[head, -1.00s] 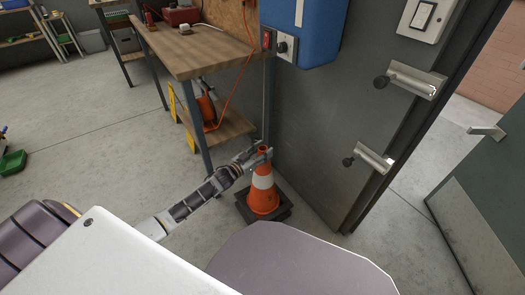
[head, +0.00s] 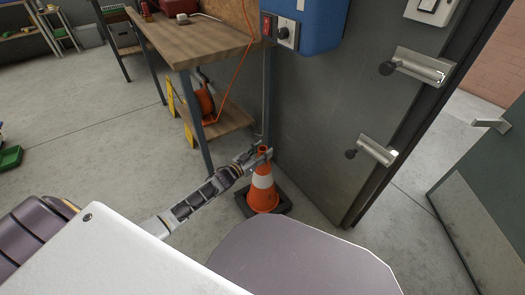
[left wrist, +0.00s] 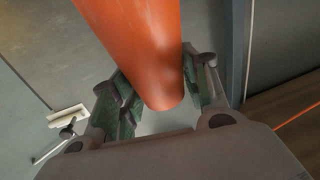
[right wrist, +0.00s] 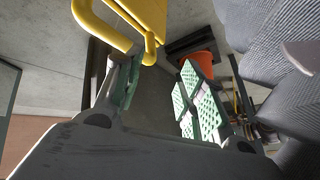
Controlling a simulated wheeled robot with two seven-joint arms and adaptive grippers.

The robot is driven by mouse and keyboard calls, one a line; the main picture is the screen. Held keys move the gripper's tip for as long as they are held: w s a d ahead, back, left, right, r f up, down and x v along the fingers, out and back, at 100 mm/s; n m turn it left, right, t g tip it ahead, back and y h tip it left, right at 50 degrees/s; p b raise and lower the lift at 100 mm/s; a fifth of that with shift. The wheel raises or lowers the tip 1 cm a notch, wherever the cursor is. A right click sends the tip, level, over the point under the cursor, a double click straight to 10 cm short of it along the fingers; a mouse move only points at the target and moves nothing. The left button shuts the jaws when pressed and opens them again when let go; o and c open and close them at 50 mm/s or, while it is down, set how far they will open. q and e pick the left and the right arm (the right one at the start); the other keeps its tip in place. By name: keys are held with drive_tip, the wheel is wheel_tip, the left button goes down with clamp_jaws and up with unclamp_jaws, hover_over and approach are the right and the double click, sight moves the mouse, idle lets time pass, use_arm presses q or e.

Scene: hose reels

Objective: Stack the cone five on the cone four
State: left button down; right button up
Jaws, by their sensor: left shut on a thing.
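An orange traffic cone (head: 264,195) with a white band and a dark square base stands on the floor by the grey wall panel. My left gripper (head: 257,156) is shut on its top. In the left wrist view, the plain orange upper part of the cone (left wrist: 145,45) lies between the fingers. I cannot tell whether this is cone five or cone four, or whether one cone sits inside another. My right gripper (right wrist: 163,75) is open in the right wrist view, with nothing seen held between its fingers.
A wooden workbench (head: 195,42) with a lower shelf and an orange reel (head: 205,103) stands behind the cone. A door handle (head: 377,151) projects at right. A yellow bent tube (right wrist: 112,25) is close to my right gripper.

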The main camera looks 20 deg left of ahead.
use_arm(q)
drive_tip(key=shift+f, duration=0.2)
use_arm(e)
drive_tip(key=shift+w+f, duration=0.1)
drive_tip(key=shift+f, duration=0.1)
use_arm(q)
drive_tip(key=shift+f, duration=0.15)
use_arm(e)
drive_tip(key=shift+w, duration=0.1)
use_arm(q)
drive_tip(key=shift+f, duration=0.1)
use_arm(e)
drive_tip(key=shift+w+a+r, duration=0.1)
drive_tip(key=shift+w+r, duration=0.1)
drive_tip(key=shift+w, duration=0.05)
use_arm(q)
drive_tip(key=c, duration=0.7)
unclamp_jaws()
drive_tip(key=shift+d+f, duration=0.1)
drive_tip(key=shift+f, duration=0.05)
drive_tip(key=shift+o, duration=0.3)
use_arm(e)
drive_tip(key=shift+s+f, duration=0.1)
drive_tip(key=shift+s, duration=0.05)
use_arm(q)
drive_tip(key=shift+s+f, duration=0.1)
drive_tip(key=shift+s, duration=0.05)
use_arm(e)
drive_tip(key=shift+s+f, duration=0.15)
